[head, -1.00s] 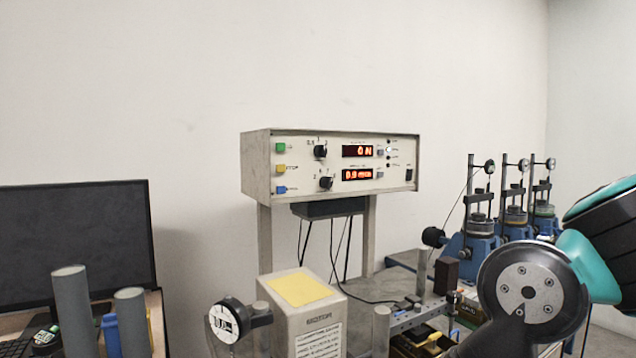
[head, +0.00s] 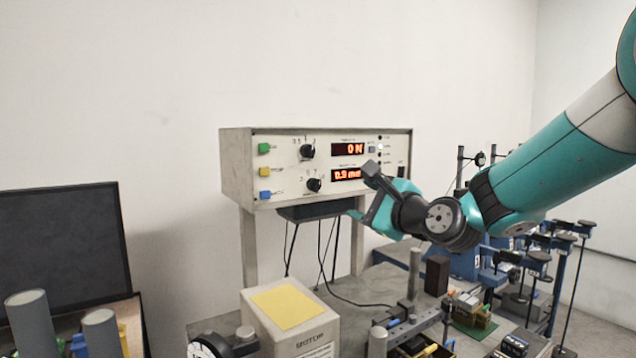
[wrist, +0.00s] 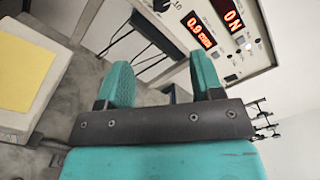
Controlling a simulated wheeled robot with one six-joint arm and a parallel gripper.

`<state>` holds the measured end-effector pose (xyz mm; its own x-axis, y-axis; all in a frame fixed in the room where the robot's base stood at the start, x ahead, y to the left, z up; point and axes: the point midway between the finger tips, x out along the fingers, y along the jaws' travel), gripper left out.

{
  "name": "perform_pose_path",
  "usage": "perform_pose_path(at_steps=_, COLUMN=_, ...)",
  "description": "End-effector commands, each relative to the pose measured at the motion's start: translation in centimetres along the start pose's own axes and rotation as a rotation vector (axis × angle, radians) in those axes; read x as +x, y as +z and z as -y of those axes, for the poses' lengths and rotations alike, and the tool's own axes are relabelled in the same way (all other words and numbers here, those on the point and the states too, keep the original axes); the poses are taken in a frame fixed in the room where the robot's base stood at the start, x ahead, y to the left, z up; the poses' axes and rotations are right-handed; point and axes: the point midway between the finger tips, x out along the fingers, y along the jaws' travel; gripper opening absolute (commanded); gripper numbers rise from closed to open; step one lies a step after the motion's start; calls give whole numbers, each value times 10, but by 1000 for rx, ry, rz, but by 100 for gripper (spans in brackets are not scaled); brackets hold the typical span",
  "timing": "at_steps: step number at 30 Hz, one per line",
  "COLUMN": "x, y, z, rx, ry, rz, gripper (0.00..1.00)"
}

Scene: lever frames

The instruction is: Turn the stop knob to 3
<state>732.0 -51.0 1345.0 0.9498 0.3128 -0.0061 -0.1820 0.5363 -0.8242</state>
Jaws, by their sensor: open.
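The control box (head: 235,165) stands raised on posts and has two black knobs on its front. The upper knob (head: 308,151) is left of the "0 N" display, and the lower knob (head: 314,185) is left of the "0.9 mm" display. Their labels are too small to read, so I cannot tell which is the stop knob. The lower knob shows partly at the top edge of the wrist view (wrist: 161,5). My gripper (head: 374,198) is open, its teal fingers (wrist: 161,76) apart and empty. It is right of and below the lower knob, not touching it.
A yellow-topped block (head: 290,305) stands below the box. Cables (head: 325,255) hang under the box. A dark monitor (head: 60,250) is at left, with grey cylinders (head: 28,320) before it. Metal fixtures and stands crowd the right. The wall area left of the box is free.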

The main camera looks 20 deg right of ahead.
Motion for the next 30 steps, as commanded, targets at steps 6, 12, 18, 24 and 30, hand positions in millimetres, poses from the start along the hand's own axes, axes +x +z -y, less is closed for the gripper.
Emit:
perform_pose_path(at_steps=6, x=30, y=2, z=4, rx=13, ry=-6, rz=1, gripper=60)
perform_pose_path(at_steps=12, x=76, y=3, z=5, rx=12, ry=-5, rz=2, gripper=60)
perform_pose_path(at_steps=18, x=121, y=3, z=5, rx=10, ry=-6, rz=1, gripper=60)
perform_pose_path(at_steps=24, x=155, y=1, z=5, rx=10, ry=-6, rz=1, gripper=60)
perform_pose_path(at_steps=30, x=171, y=0, z=3, rx=9, ry=-8, rz=1, gripper=60)
